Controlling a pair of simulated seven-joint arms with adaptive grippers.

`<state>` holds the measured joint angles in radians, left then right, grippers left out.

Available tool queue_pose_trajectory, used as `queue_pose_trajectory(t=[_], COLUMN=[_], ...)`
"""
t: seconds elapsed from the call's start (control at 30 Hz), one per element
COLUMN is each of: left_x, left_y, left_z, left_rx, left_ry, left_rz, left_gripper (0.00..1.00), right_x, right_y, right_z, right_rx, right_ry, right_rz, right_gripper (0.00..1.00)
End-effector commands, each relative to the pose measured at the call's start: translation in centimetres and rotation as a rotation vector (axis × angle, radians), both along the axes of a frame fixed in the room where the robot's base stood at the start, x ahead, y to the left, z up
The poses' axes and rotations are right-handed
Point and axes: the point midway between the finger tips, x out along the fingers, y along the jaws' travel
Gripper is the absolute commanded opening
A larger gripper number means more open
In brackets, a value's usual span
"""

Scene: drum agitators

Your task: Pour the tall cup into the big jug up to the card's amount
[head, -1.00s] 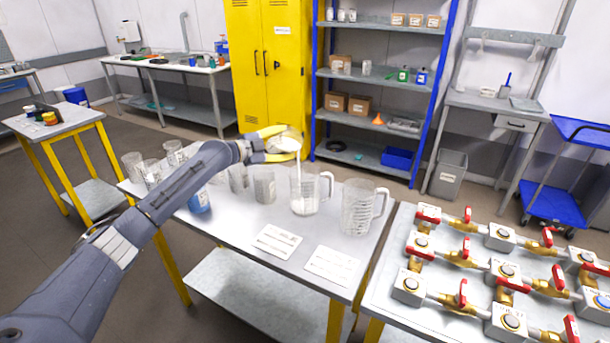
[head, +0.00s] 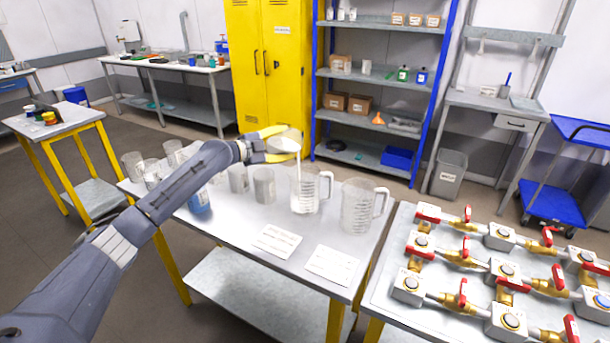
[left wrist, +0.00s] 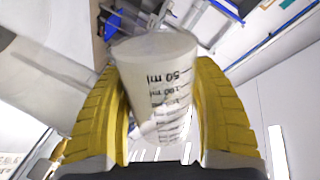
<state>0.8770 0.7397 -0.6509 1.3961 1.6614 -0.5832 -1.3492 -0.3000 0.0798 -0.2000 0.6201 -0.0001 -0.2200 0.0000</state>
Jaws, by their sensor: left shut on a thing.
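My left gripper (head: 279,145) is shut on a clear graduated cup (head: 288,140), held tilted above the table. In the left wrist view the cup (left wrist: 158,85) sits between the yellow fingers, with whitish contents and "50 ml" and "100 ml" marks. A white stream falls from it into the left of two clear handled jugs (head: 305,190), which has white liquid low inside. The other jug (head: 357,208) stands to its right, looks larger and seems empty. Two printed cards (head: 277,241) (head: 331,264) lie in front; their text is too small to read. My right gripper is out of view.
Several cups stand on the table's left part, including a greyish one (head: 264,186) and one with blue contents (head: 199,202). A bench with red-handled valves (head: 463,292) adjoins at right. A yellow locker (head: 265,65) and a blue-framed shelf (head: 378,73) stand behind.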

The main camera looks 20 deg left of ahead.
Motion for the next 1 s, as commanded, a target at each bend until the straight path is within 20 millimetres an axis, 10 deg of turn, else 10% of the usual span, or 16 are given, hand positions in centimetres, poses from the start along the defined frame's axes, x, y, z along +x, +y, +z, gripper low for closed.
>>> queue_pose_trajectory(t=[1.0], left_x=[1.1], left_y=[1.9], left_z=[-2.3], left_rx=[-0.599], left_ry=[0.304], left_rz=[0.0], left_gripper=[0.2], right_x=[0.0], right_y=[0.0], right_z=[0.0], right_rx=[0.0], right_ry=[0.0], right_rz=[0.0], right_gripper=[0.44])
